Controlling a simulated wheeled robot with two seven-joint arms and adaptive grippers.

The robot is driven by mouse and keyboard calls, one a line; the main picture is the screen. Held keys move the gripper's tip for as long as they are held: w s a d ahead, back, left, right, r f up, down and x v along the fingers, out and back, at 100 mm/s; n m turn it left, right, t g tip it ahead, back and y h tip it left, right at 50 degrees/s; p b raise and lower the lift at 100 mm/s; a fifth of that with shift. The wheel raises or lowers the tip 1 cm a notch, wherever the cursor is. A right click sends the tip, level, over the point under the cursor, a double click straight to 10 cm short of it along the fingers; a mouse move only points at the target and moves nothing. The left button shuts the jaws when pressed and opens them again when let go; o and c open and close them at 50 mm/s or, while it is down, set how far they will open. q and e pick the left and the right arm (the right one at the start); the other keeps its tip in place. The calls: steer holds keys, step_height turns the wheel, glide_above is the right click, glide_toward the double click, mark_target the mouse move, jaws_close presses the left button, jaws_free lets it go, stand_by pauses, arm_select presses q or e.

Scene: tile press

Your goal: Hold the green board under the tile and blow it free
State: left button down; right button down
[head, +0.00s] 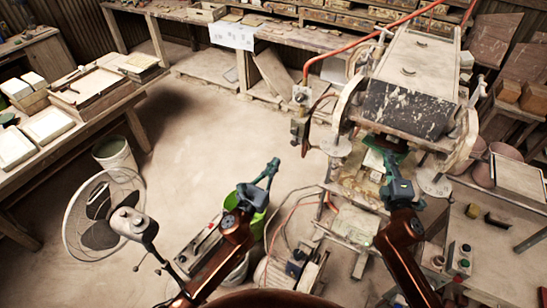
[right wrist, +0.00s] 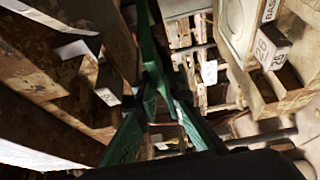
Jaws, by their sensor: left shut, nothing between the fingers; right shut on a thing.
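My right gripper (head: 391,166) is under the near edge of the press head (head: 405,108). It is shut on the green board (head: 384,142), of which only a small part shows below the press head. In the right wrist view the green board (right wrist: 147,48) appears as a narrow strip running away from between the fingers (right wrist: 155,95). My left gripper (head: 273,165) is shut and empty, raised over the floor left of the press. The tile cannot be made out; the underside of the press head is hidden in the head view.
A lime green bucket (head: 259,196) stands below my left gripper. A fan (head: 103,213) stands at the left, near a table with trays (head: 92,88). Hoses and a control box (head: 460,259) lie around the press. The middle floor is clear.

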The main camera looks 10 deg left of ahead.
steer(key=s+a+p, duration=0.1)
steer(key=s+a, duration=0.2)
steer(key=s, duration=1)
steer(key=s+a+p, duration=0.2)
steer(key=s+a, duration=0.2)
steer(key=s, duration=0.9)
steer(key=shift+a, duration=0.25)
stand_by(1.5)
